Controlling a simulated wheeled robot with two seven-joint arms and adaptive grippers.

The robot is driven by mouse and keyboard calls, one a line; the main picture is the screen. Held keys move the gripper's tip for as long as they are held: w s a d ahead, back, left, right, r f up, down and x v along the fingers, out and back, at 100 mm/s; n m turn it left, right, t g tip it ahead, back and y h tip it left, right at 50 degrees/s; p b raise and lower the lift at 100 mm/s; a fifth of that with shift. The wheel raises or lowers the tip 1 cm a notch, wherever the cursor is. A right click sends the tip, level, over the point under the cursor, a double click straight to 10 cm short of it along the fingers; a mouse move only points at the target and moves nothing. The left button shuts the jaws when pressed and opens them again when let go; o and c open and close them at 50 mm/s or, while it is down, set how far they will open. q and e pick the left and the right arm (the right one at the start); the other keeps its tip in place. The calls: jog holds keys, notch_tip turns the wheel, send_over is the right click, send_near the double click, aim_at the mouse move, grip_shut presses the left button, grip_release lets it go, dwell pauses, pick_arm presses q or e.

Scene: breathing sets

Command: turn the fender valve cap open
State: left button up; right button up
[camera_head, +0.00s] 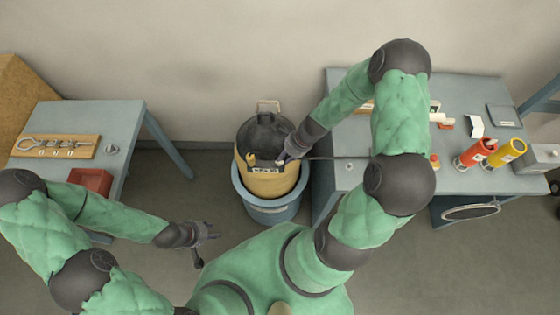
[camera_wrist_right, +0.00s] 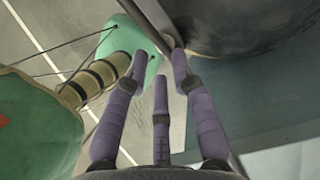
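A yellow cylinder with a black top (camera_head: 265,135) stands upright in a blue tub (camera_head: 270,212). A small yellow fitting (camera_head: 250,158) sits at the left front of its top. I cannot tell for sure which part is the fender valve cap. My right gripper (camera_head: 287,158) is at the right front edge of the black top; contact is unclear. My left gripper (camera_head: 207,232) is open and empty above the floor, left of the tub.
A left table (camera_head: 120,125) holds a wooden tool board (camera_head: 55,146) and a red tray (camera_head: 90,181). A right table (camera_head: 385,180) holds a red cylinder (camera_head: 473,154), a yellow cylinder (camera_head: 506,152) and small items. Floor is free between the left table and the tub.

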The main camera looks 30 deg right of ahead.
aim_at(281, 162)
jog(key=shift+b+x, duration=0.6)
jog(key=shift+x, duration=1.65)
grip_shut()
